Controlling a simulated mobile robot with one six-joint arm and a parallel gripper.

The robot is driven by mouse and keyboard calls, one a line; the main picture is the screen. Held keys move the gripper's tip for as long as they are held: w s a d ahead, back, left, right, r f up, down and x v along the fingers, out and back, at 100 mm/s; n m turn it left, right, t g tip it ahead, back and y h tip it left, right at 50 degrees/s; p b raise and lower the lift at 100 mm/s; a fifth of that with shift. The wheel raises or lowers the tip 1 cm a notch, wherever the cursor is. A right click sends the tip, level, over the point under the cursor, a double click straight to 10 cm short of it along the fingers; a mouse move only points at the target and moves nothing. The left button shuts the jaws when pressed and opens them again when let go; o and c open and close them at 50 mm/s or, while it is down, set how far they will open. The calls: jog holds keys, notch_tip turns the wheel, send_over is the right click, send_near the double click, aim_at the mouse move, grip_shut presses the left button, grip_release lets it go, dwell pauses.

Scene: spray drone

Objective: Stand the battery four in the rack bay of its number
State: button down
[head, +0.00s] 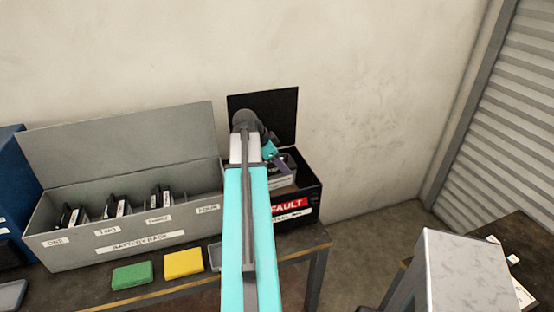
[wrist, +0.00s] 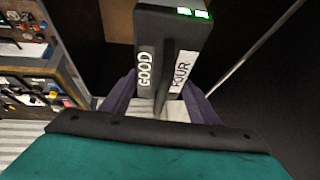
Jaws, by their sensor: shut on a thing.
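Battery four (wrist: 172,50) is a dark block in the wrist view with GOOD and FOUR labels and green lights on its end. My gripper (wrist: 163,102) has its purple fingers shut on it from both sides. In the head view my gripper (head: 284,164) is over the open black fault box (head: 312,198), and the battery is mostly hidden there. The grey battery rack (head: 110,255) stands to the left, with bays labelled one to four. Bays one, two and three hold dark batteries. Bay four (head: 207,194) looks empty, though my arm covers its right side.
A green block (head: 132,276) and a yellow block (head: 184,263) lie on the bench in front of the rack. The rack's lid (head: 120,140) stands open behind it. A blue case (head: 10,185) is at far left. Dark walls flank the battery in the wrist view.

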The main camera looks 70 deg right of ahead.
jog(key=shift+r, duration=0.3)
